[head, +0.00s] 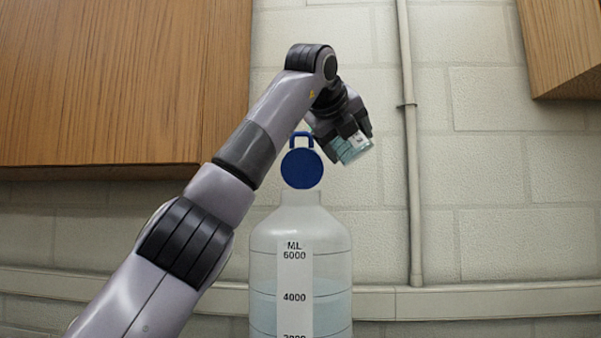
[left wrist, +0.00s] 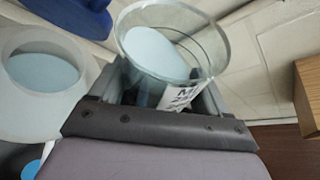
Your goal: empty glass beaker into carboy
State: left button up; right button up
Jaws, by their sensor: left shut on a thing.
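The glass beaker (head: 354,148) is tilted in my left gripper (head: 345,134), above and to the right of the carboy's neck. In the left wrist view the beaker (left wrist: 197,38) shows its open mouth and pale blue liquid inside, with the gripper (left wrist: 170,95) shut around its body. The carboy (head: 335,250) is a large translucent bottle with a white volume scale and pale blue liquid. Its open mouth (left wrist: 75,52) shows in the left wrist view, apart from the beaker. A round blue cap (head: 302,168) with a loop stands just above the carboy's neck. My right gripper is not seen.
Wooden cabinets (head: 100,80) are at the upper left and upper right (head: 565,45). A vertical pipe (head: 410,150) runs down the pale block wall just right of the beaker. The space right of the pipe looks clear.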

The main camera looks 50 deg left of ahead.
pick_arm(q)
notch_tip(320, 180, up, 3)
jog(key=shift+f+p, duration=0.1)
jog(key=shift+p, duration=0.5)
jog(key=shift+s+a+f+n+t+h+b, duration=0.1)
jog(key=shift+s+f+n+t+h+b, duration=0.15)
jog(key=shift+n+b, duration=0.3)
jog(key=shift+w+r, duration=0.1)
jog(key=shift+w, duration=0.05)
jog(key=shift+r+n+t+h, duration=0.55)
jog(key=shift+r+n+h, duration=0.1)
jog(key=shift+r+n, duration=0.4)
jog(key=shift+a+r+n+t+h, duration=0.15)
jog(key=shift+r+n+t+h, duration=0.2)
jog(key=shift+r+n, duration=0.5)
dwell(1.5)
jog(key=shift+s+a+r+n+t, duration=0.35)
jog(key=shift+s+a+n+t, duration=0.1)
jog(key=shift+a+n, duration=0.25)
dwell(0.5)
jog(key=shift+s+a+r+n+t+h, duration=0.1)
jog(key=shift+a+r+n+t+h, duration=0.15)
jog(key=shift+r+n+t, duration=0.45)
dwell(0.6)
